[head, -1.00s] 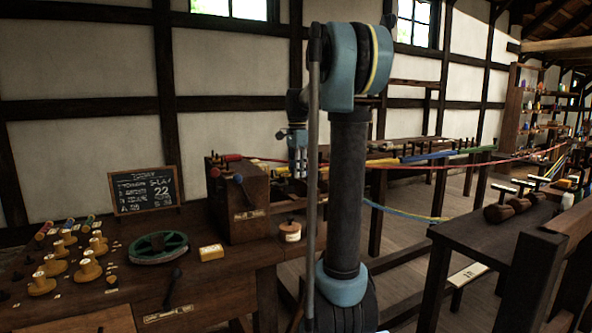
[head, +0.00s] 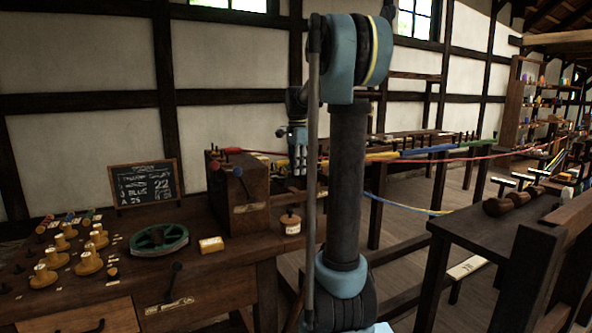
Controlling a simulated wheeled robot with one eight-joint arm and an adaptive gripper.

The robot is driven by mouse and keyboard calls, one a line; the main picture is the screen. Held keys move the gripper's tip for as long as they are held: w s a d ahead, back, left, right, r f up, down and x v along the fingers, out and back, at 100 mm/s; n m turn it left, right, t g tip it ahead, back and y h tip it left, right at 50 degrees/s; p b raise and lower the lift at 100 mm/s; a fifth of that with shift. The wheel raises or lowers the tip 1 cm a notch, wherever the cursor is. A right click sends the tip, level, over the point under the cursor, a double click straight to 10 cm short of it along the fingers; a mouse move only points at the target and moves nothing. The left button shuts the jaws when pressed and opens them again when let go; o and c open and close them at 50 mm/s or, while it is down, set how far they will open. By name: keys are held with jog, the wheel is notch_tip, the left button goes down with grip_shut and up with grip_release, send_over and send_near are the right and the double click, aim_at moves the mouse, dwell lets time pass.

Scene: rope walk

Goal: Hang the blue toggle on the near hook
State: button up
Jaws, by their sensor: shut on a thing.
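My gripper (head: 299,168) hangs with its fingers down, just left of my arm's dark column and beyond the wooden box. It is shut, and its tips are small and partly lost against the dark bench behind. The blue toggle is too small to make out at the fingertips. A slack blue rope (head: 412,208) sags from the right and passes behind my arm toward the gripper. I cannot tell which part is the near hook.
Red, yellow, blue and green strands (head: 428,150) run taut to the right. The left bench holds yellow spools (head: 88,262), a green wheel (head: 158,240), a yellow block (head: 211,245) and a chalkboard (head: 145,184). A dark bench (head: 480,228) stands at right. Floor shows between the benches.

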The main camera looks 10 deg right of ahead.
jog(key=o, duration=1)
jog(key=shift+c, duration=0.2)
jog(key=shift+r, duration=4)
